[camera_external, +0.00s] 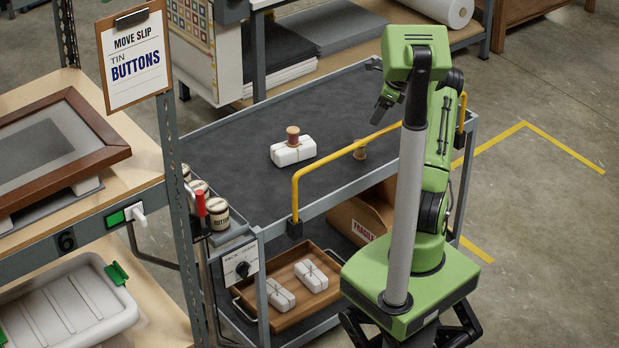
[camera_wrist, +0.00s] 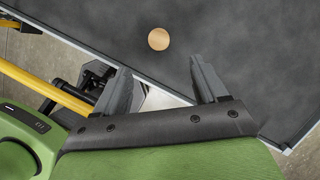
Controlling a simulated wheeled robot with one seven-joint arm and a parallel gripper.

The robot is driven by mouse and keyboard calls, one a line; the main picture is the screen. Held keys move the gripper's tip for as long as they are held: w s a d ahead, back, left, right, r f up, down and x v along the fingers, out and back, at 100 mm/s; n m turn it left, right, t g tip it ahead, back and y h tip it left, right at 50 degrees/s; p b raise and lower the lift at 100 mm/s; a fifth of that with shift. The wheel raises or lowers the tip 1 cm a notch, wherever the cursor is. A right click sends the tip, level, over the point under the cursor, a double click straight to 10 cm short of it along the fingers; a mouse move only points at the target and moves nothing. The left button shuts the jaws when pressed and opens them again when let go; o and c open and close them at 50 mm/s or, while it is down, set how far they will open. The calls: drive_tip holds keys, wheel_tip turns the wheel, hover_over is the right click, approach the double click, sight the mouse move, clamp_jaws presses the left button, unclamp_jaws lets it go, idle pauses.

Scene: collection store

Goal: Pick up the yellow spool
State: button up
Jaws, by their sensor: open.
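A small spool (camera_external: 360,151) with a tan-yellow look stands on the cart's dark top, close to the yellow rail, which partly covers it. A second spool, reddish-brown (camera_external: 293,136), stands upright on a white tied bundle (camera_external: 292,152) further left. In the wrist view one round tan spool end (camera_wrist: 159,39) shows on the dark top, beyond the fingertips; its thread colour is hidden from above. My gripper (camera_wrist: 163,82) is open and empty, and apart from that spool. In the external view my gripper (camera_external: 383,103) hangs above the cart, up and right of the tan-yellow spool.
The yellow rail (camera_external: 345,152) runs along the cart's near edge. Button tins (camera_external: 217,212) stand in a side holder. The lower shelf has a wooden tray (camera_external: 277,317) with white bundles and a cardboard box (camera_external: 357,222). Much of the cart's dark top (camera_external: 240,140) is clear.

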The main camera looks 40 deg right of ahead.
drive_tip(key=b, duration=0.2)
approach(360, 150)
drive_tip(key=w+f, duration=0.2)
drive_tip(key=f, duration=0.1)
drive_tip(key=w+f, duration=0.1)
drive_tip(key=shift+w+a+f, duration=0.25)
drive_tip(key=shift+a+f, duration=0.05)
drive_tip(key=shift+f, duration=0.05)
drive_tip(key=b+x, duration=0.1)
drive_tip(key=x, duration=0.4)
drive_tip(key=shift+s+f+b, duration=0.15)
drive_tip(key=shift+f+b, duration=0.05)
drive_tip(key=shift+b, duration=0.1)
drive_tip(key=shift+r, duration=0.1)
drive_tip(key=shift+d, duration=0.1)
drive_tip(key=c, duration=1.1)
